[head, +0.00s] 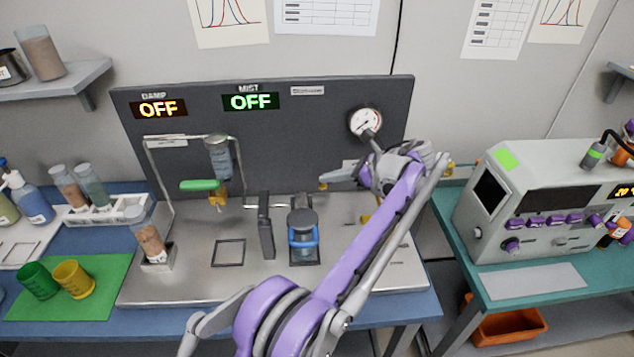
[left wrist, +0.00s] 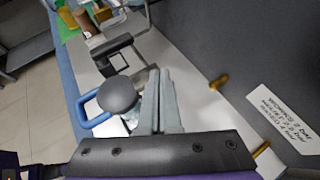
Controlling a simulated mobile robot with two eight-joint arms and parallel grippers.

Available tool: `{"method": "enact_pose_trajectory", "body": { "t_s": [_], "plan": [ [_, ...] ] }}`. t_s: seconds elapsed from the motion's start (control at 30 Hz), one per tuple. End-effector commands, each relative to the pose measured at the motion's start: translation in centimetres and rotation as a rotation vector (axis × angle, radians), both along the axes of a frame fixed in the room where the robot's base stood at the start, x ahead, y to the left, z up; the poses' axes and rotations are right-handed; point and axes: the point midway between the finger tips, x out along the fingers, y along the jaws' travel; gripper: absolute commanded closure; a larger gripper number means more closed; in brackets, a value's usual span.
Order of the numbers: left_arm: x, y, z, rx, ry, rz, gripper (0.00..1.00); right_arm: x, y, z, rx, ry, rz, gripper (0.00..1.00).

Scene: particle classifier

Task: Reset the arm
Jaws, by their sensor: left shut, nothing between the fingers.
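My left arm reaches up across the right part of the machine. Its left gripper (head: 335,178) is beside the dark back panel (head: 300,140), below the gauge, pointing left. In the left wrist view the grey fingers (left wrist: 161,100) are together with nothing between them. A jar with a dark lid and blue handle (head: 303,240) stands on the steel deck (head: 195,280), left of and below the gripper. The same jar's round dark lid shows left of the fingers in the wrist view (left wrist: 118,96). My right gripper is not in view.
A round gauge (head: 365,121) is on the panel. Two displays read OFF (head: 158,108) (head: 250,101). A green-handled lever (head: 200,185) and a dark upright bracket (head: 266,228) are left of the jar. Green and yellow cups (head: 74,279) stand on a green mat. A grey instrument (head: 550,200) is at right.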

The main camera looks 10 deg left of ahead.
Motion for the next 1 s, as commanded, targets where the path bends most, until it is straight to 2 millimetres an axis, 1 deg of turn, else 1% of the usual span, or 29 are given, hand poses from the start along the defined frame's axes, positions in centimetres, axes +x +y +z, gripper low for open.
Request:
{"method": "enact_pose_trajectory", "body": {
  "t_s": [0.1,0.5,0.57,0.67,0.77,0.83,0.97,1.0],
  "plan": [
    [0.1,-0.3,0.2,0.0,0.0,0.001,1.0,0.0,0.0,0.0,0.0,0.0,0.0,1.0],
    [0.0,-0.2,0.2,0.0,0.0,0.001,1.0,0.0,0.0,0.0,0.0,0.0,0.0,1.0],
    [-0.1,-0.1,0.2,-0.007,-0.004,0.004,1.0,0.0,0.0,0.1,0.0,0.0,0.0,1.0],
    [-0.7,0.9,0.5,-0.049,-0.035,0.027,1.0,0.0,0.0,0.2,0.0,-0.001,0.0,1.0],
    [-2.3,2.6,0.7,-0.14,-0.1,0.077,1.0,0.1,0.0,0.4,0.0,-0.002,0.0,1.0],
    [-4.0,4.0,0.7,-0.227,-0.163,0.129,1.0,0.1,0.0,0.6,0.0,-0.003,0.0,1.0],
    [-8.0,6.3,0.2,-0.399,-0.293,0.252,1.0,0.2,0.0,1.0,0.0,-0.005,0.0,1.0],
    [-9.4,6.8,0.0,-0.451,-0.333,0.294,1.0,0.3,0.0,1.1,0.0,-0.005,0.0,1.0]
  ]
}}
